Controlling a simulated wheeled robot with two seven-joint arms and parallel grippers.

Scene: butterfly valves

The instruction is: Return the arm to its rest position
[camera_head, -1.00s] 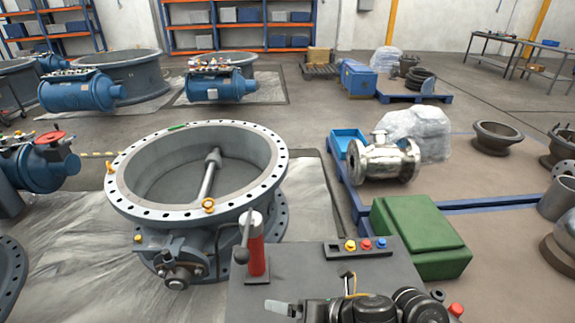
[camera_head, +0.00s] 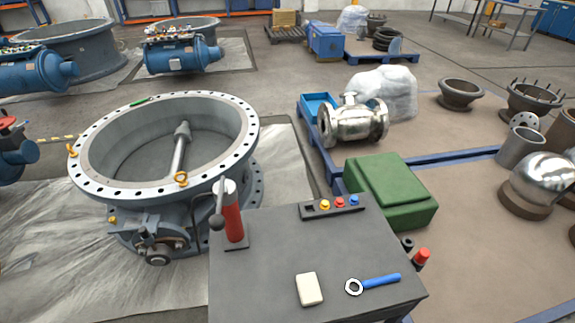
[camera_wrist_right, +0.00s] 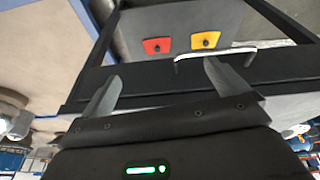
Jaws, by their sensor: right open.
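My right gripper (camera_wrist_right: 158,85) shows in the right wrist view with its two grey fingers spread apart and nothing between them. Beyond the fingers is a dark frame with a grey panel (camera_wrist_right: 180,28) that carries a red plate (camera_wrist_right: 158,45) and a yellow plate (camera_wrist_right: 205,41). Neither of my arms shows in the head view now. My left gripper is not in view.
A large butterfly valve (camera_head: 225,180) is at left, a green case (camera_head: 392,190) at right.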

